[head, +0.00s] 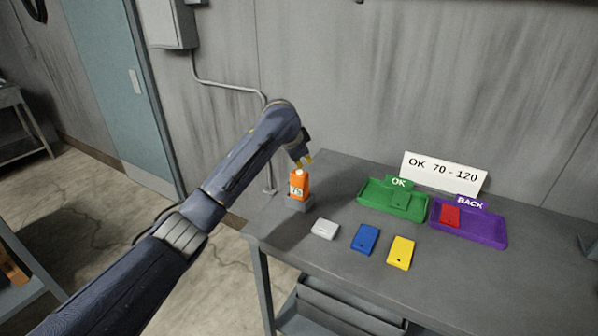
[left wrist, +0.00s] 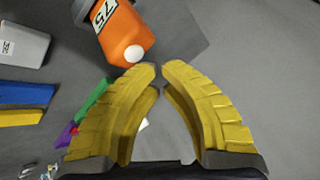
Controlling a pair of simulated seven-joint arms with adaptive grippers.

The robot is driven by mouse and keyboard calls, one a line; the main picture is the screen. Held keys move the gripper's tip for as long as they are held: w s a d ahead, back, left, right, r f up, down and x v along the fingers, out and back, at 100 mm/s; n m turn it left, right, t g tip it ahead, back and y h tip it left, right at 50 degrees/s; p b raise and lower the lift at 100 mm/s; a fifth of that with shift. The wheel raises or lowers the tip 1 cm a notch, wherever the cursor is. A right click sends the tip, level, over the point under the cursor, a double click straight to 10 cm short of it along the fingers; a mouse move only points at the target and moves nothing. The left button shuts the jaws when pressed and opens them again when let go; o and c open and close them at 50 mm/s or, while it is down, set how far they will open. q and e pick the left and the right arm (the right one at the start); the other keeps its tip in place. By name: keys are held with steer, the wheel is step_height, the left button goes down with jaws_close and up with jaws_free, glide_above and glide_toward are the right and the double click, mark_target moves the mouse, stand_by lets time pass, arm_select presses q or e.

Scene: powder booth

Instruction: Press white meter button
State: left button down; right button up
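The orange meter (head: 299,186) stands in a grey base on the table's left part. Its white button (head: 298,172) is on top. In the left wrist view, the meter (left wrist: 118,30) shows a label reading 75, and its round white button (left wrist: 134,53) lies just left of the fingertips. My left gripper (head: 304,160) is just above the meter, apart from the button as far as I can tell. Its yellow fingers (left wrist: 160,70) curve together with their tips almost meeting and nothing between them. My right gripper is out of view.
White (head: 325,229), blue (head: 366,239) and yellow (head: 401,252) blocks lie in front. A green OK tray (head: 370,203) holds a green block; a purple BACK tray (head: 485,234) holds a red one. A sign (head: 444,173) reads OK 70 - 120. The wall is close behind.

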arm_select(q)
steer(key=shift+f, duration=0.6)
stand_by(1.1)
steer(key=shift+r, duration=0.6)
steer(key=shift+r, duration=3)
